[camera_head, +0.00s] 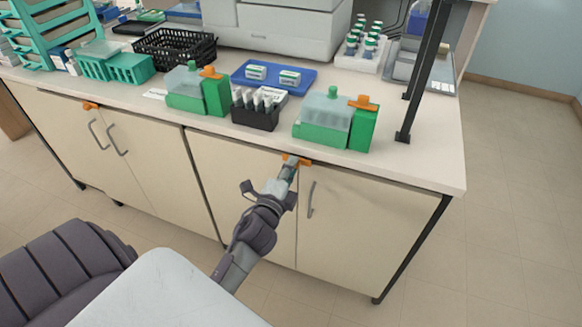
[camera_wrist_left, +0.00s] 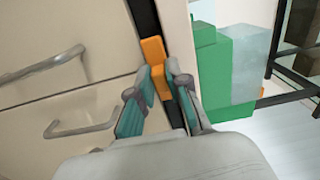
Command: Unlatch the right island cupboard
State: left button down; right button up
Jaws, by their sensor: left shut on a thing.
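The right island cupboard (camera_head: 350,225) has two cream doors with grey bar handles (camera_head: 311,199); both doors look closed. Its orange latch (camera_head: 304,160) sits at the top where the doors meet, just under the worktop. My left gripper (camera_head: 289,170) reaches up to this latch and is shut on it. In the left wrist view the orange latch (camera_wrist_left: 153,52) shows between and beyond the fingertips, and the gripper (camera_wrist_left: 160,75) covers part of it. Two door handles (camera_wrist_left: 45,65) show at the left there. My right gripper is not in view.
Green staining boxes (camera_head: 325,135) with orange clips stand on the worktop (camera_head: 420,160) above the cupboard. A black post (camera_head: 420,75) rises near the right end. The left cupboard has its own orange latch (camera_head: 90,106). The floor at the right is clear.

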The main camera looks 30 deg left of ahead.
pick_arm(q)
jog(key=c, duration=1.2)
grip_release()
jog(key=shift+a+r, duration=0.1)
jog(key=shift+r, duration=0.2)
jog(key=shift+c, duration=0.2)
jog(key=shift+o, duration=0.6)
jog(key=shift+w+f, duration=0.1)
jog(key=shift+f, duration=0.2)
jog(key=v, duration=1.2)
